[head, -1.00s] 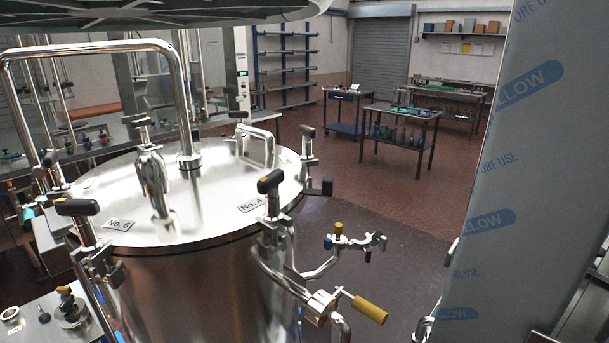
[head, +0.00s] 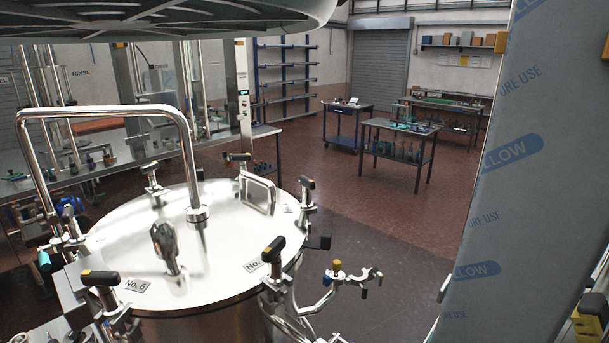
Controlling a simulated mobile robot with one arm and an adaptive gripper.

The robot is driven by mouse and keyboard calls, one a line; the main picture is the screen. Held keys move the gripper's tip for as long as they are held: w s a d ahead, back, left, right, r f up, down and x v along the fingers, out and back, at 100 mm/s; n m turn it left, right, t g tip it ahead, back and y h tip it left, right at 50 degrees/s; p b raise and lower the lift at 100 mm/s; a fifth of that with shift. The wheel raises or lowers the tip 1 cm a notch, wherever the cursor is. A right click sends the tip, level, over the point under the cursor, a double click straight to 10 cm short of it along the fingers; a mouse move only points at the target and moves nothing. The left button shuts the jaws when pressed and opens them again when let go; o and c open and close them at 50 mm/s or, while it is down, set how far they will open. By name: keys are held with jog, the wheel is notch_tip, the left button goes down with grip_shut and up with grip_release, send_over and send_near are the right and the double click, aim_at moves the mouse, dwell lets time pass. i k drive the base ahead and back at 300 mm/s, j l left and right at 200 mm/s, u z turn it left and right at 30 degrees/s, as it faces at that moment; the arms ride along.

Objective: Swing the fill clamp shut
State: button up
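A small metal clamp (head: 352,275) sits on a short pipe end at the right side of the large steel vessel (head: 190,245). Its curved jaw stands out to the right and looks swung open, and a mustard-coloured knob is on top. I take this to be the fill clamp, but no label shows it. My gripper is not in view, so its state and distance from the clamp are hidden.
Black-topped lid clamps (head: 272,250) ring the vessel, and a bent steel pipe (head: 110,112) rises over its lid. A tall film-wrapped panel (head: 520,190) stands close on the right. Open red floor (head: 340,190) lies behind, with a workbench (head: 400,130) and a trolley (head: 347,107).

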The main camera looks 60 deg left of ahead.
aim_at(367, 280)
jog(key=i+l+u, duration=0.15)
jog(key=u, duration=0.2)
jog(key=i+l+u, duration=0.1)
jog(key=u, duration=0.3)
jog(key=i+l+u, duration=0.1)
jog(key=l+u, duration=0.25)
jog(key=j, duration=0.1)
